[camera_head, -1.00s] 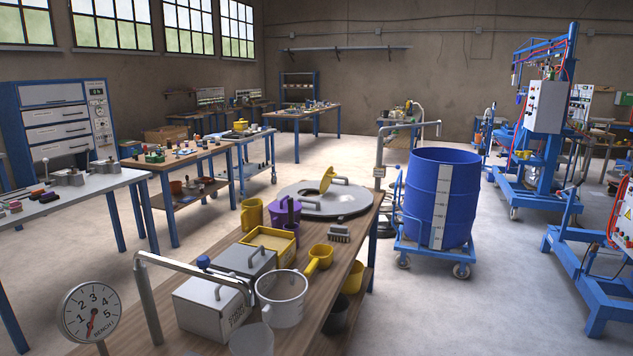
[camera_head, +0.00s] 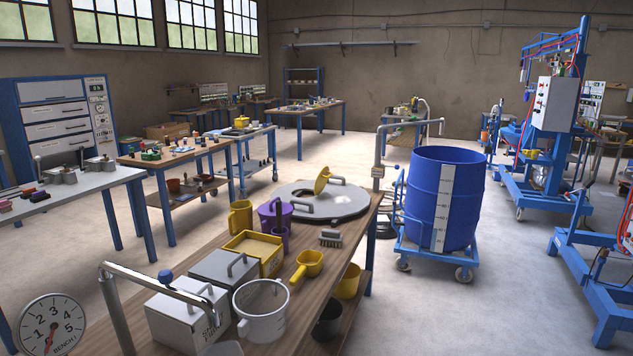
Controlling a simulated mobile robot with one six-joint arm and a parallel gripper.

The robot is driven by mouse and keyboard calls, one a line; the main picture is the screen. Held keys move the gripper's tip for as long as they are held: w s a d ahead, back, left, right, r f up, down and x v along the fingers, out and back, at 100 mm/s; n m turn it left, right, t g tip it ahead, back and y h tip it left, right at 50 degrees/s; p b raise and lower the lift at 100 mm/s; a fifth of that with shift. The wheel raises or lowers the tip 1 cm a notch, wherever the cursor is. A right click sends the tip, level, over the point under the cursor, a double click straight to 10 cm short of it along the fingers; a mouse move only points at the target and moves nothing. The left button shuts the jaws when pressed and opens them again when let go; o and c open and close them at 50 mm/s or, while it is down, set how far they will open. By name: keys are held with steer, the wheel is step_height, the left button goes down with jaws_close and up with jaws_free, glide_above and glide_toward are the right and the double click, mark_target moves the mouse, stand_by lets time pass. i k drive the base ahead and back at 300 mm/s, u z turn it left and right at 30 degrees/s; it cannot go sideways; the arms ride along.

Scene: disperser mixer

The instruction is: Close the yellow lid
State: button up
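The yellow lid (camera_head: 322,180) is a small round cover on the grey round plate (camera_head: 345,208) at the far end of the wooden bench. It stands tilted up, open, with a dark opening beside it at its lower left. A grey handle shows just right of the lid. My gripper is not in view, so its distance to the lid cannot be told.
The wooden bench (camera_head: 336,262) holds a yellow jug (camera_head: 240,217), a purple pot (camera_head: 275,215), a brush (camera_head: 331,238), a yellow scoop (camera_head: 308,264), grey boxes and a white bucket (camera_head: 261,310). A blue drum (camera_head: 466,200) on a trolley stands right of it.

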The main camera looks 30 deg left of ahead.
mark_target(322, 179)
steer(key=u, duration=0.5)
steer(key=i, duration=0.75)
steer(key=u, duration=0.65)
steer(key=i, duration=0.85)
steer(key=u, duration=1.6)
steer(key=k, duration=0.5)
steer(key=u, duration=0.25)
